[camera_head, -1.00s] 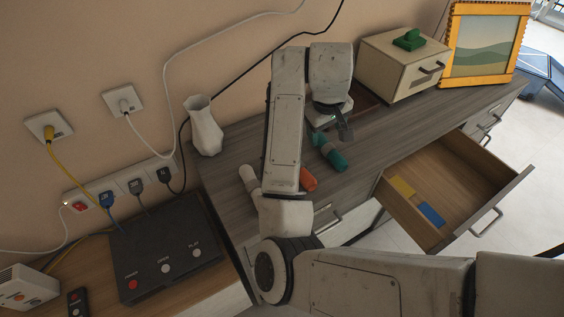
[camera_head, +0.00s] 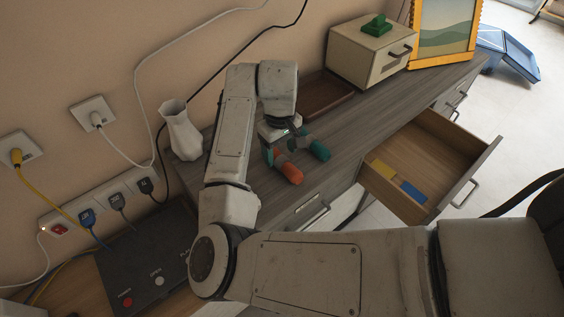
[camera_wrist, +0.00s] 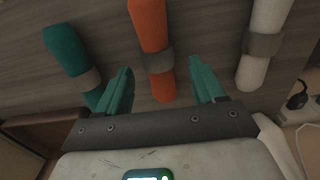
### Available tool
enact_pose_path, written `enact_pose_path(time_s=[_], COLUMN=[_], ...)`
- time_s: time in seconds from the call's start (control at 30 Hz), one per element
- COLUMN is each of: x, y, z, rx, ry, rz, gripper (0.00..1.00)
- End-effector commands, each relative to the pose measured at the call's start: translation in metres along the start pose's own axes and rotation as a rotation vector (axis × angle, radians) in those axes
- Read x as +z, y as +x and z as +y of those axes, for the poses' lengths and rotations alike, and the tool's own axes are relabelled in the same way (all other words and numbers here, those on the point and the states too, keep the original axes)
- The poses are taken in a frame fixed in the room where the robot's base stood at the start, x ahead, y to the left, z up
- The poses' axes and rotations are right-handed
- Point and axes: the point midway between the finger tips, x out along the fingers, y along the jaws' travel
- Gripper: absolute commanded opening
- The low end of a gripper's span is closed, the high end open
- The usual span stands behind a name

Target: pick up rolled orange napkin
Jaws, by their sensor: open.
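The rolled orange napkin (camera_head: 290,173) lies on the grey wooden dresser top, its near end showing past my gripper. In the wrist view the orange napkin (camera_wrist: 149,30) has a grey ring and lies lengthwise between my two teal fingers. My gripper (camera_head: 284,145) is open above it; the fingers (camera_wrist: 160,66) are apart, one on each side. I cannot tell how far above the napkin they are. A rolled teal napkin (camera_wrist: 66,50) lies to the left in the wrist view, and a rolled white napkin (camera_wrist: 268,20) to the right.
The teal napkin (camera_head: 318,149) lies close beside my gripper. A brown tray (camera_head: 325,98), a cream box (camera_head: 352,55) and a framed picture (camera_head: 440,40) stand farther along the dresser. A white vase (camera_head: 182,136) stands at its left end. An open drawer (camera_head: 430,150) juts out on the right.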

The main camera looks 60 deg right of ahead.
Motion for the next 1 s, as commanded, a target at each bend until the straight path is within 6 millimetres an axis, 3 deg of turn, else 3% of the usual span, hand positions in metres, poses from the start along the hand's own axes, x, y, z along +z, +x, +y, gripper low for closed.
enact_pose_path(time_s=[0.2, 0.53, 1.0], x=[0.003, 0.003, 0.002], y=[0.03, 0.037, 0.037], z=[0.001, 0.002, 0.002], rx=[-0.002, -0.001, -0.001], ry=[-0.001, 0.0, 0.0], rz=[-0.002, 0.0, 0.0], gripper=[0.68, 0.68, 0.23])
